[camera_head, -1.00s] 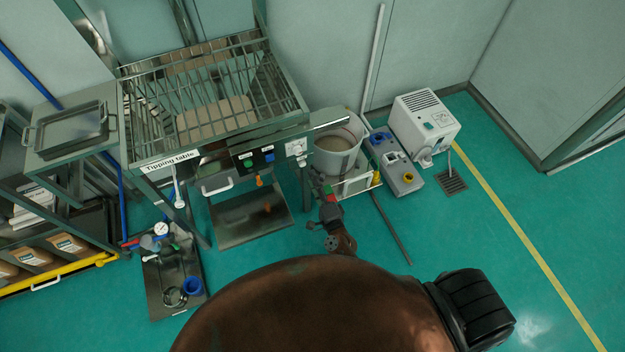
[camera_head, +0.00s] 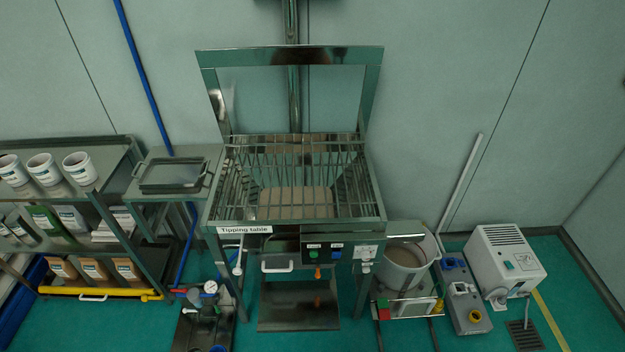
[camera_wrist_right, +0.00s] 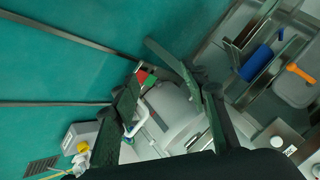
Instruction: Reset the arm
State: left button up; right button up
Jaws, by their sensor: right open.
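My right gripper (camera_wrist_right: 165,80) shows in the right wrist view with its two dark fingers apart. It is open, and nothing is held between them. Beyond the fingers is the pale bucket (camera_wrist_right: 172,103), seen at a distance, with a small red and green part (camera_wrist_right: 147,77) near the left finger. In the head view neither arm nor gripper shows. My left gripper is in no current view.
The tipping table (camera_head: 245,229) with its barred top stands in the middle. The bucket (camera_head: 408,262) and grey-white machine (camera_head: 507,262) are to its right. A shelf (camera_head: 108,163) with white tubs stands left. Green floor (camera_head: 560,265) is clear at right.

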jog(key=s+d+f+n+g, duration=0.2)
jog(key=s+d+f+g, duration=0.1)
jog(key=s, duration=0.8)
jog(key=s+d+f+n+g+h, duration=0.1)
jog(key=s+f, duration=0.5)
jog(key=s, duration=0.6)
jog(key=s+d+f+n+g, duration=0.4)
jog(key=s+d+f+n, duration=0.1)
jog(key=s, duration=0.6)
jog(key=shift+s+g+h, duration=0.2)
jog(key=shift+g+h, duration=0.1)
jog(key=shift+h, duration=0.1)
jog(key=shift+f, duration=0.1)
